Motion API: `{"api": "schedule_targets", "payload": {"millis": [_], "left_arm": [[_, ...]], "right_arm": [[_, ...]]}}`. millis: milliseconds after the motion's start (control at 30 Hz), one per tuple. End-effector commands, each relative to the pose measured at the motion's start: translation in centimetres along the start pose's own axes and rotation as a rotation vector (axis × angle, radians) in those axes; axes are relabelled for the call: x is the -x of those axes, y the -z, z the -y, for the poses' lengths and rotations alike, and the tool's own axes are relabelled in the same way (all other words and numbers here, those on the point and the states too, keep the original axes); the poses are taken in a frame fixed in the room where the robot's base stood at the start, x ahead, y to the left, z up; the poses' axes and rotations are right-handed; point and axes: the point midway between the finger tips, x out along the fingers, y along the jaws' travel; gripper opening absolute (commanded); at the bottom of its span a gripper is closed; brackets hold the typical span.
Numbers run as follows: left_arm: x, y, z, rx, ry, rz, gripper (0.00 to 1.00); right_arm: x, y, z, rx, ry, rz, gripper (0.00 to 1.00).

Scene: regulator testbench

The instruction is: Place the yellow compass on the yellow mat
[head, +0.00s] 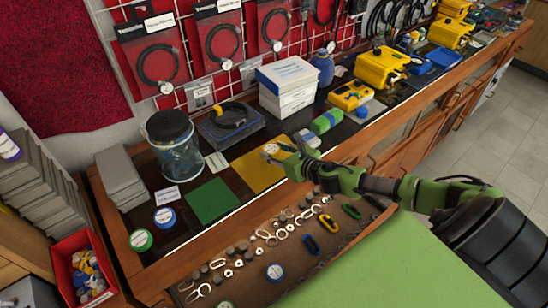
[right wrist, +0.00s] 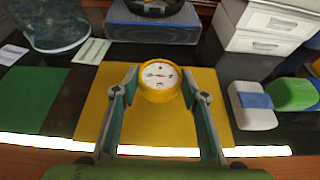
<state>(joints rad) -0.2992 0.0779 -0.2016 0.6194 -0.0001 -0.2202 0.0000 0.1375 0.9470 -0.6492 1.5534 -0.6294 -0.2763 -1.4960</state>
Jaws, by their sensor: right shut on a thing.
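The yellow compass (right wrist: 159,80) has a yellow rim and a white dial. It sits between the two fingers of my right gripper (right wrist: 160,86), which is shut on it. In the head view the compass (head: 270,148) shows at the tips of my right gripper (head: 279,153), over the far right part of the yellow mat (head: 250,168). The mat (right wrist: 95,115) also spreads behind the compass in the right wrist view. I cannot tell whether the compass touches the mat. My left gripper is not in view.
A green mat (head: 209,201) lies left of the yellow mat. A glass jar (head: 177,152), a blue-grey box (head: 230,126) and white boxes (head: 287,83) stand behind. An open drawer (head: 285,240) of small parts is in front.

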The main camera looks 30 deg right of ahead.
Motion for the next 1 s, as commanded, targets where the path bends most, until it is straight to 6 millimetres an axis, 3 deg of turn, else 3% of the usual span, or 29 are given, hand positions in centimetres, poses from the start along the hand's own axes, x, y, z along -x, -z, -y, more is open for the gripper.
{"api": "schedule_targets", "payload": {"millis": [267, 733, 767, 800, 1000], "left_arm": [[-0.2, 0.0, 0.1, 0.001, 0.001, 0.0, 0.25], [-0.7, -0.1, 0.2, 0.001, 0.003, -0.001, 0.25], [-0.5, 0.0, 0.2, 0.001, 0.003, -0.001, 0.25], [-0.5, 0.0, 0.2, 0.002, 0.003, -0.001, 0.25], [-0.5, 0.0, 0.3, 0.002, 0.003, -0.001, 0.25]], "right_arm": [[-1.6, 2.9, -0.1, -0.004, 0.002, -0.002, 0.18], [-1.9, 3.6, 0.0, -0.001, 0.001, -0.001, 0.18], [-1.8, 3.5, 0.0, -0.001, 0.001, -0.001, 0.48], [-1.8, 3.5, 0.0, -0.001, 0.001, -0.001, 0.57], [-1.8, 3.5, 0.0, -0.001, 0.001, -0.001, 0.57]]}}
